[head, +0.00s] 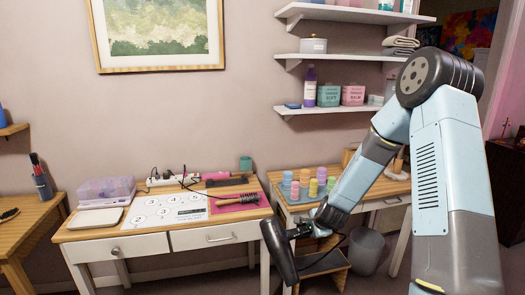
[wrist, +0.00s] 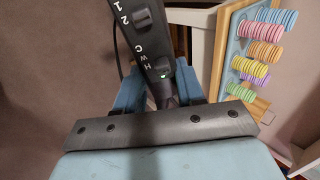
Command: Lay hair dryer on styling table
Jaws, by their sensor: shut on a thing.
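The black hair dryer (head: 278,250) hangs in my gripper (head: 303,231), in front of the gap between two tables and right of the styling table (head: 88,234). The dryer is apart from the tabletop, its long body tilted. In the wrist view my gripper (wrist: 162,92) is shut on the dryer's handle (wrist: 148,45), which shows switches and markings. Most of the dryer's body lies outside the wrist view. The styling table has a wooden top and white drawers. A white numbered sheet (head: 165,211) and a pink mat (head: 224,207) lie on it.
A brush (head: 236,197) lies on the mat. A clear purple box (head: 106,190), a power strip (head: 172,180) with dark cords and a teal cup (head: 245,163) stand behind. A wooden step (head: 325,262) and a bin (head: 367,250) stand below.

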